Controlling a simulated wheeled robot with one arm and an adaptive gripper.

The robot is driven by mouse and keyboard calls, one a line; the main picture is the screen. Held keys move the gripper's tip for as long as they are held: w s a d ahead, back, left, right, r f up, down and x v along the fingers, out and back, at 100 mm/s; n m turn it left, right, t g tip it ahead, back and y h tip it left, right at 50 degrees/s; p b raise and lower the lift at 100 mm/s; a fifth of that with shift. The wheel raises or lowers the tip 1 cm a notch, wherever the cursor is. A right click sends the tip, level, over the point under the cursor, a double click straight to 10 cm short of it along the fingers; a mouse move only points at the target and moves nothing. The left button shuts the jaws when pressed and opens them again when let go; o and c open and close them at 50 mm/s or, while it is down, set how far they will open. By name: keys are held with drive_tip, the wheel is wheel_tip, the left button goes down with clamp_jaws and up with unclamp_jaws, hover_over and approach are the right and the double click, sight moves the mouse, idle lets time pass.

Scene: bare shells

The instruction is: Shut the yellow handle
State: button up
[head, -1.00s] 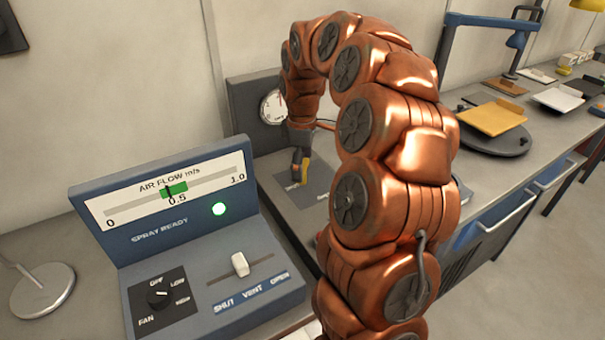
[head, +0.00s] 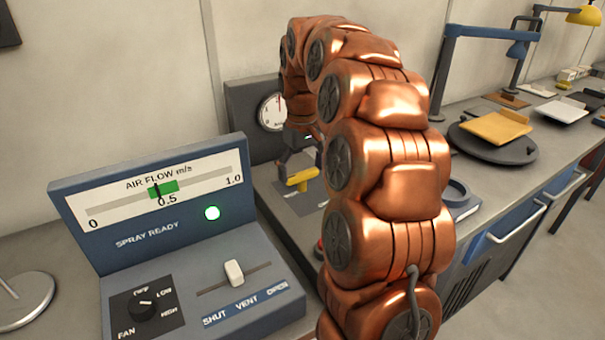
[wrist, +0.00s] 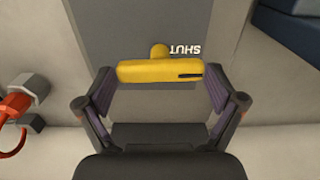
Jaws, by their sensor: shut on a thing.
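The yellow handle (head: 301,180) sits on a grey plate on the bench, beyond the air flow panel. In the wrist view the handle (wrist: 158,71) is a rounded bar lying crosswise, with a short stub toward the upside-down word SHUT. My gripper (head: 300,168) is over it, partly hidden behind my copper arm in the head view. In the wrist view my gripper (wrist: 160,85) has one finger at each end of the bar and is shut on it.
The air flow panel (head: 150,200) with a lit green lamp, knob and slider stands at front left. A round gauge (head: 271,112) is behind the handle. A dark turntable (head: 520,152) bears a yellow plate at right. An orange-red thing (wrist: 14,110) shows left in the wrist view.

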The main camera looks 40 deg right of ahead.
sight(303, 173)
drive_tip(key=shift+m, duration=0.3)
drive_tip(key=o, duration=0.8)
drive_tip(key=shift+r, duration=3.75)
drive_tip(key=shift+s, duration=0.1)
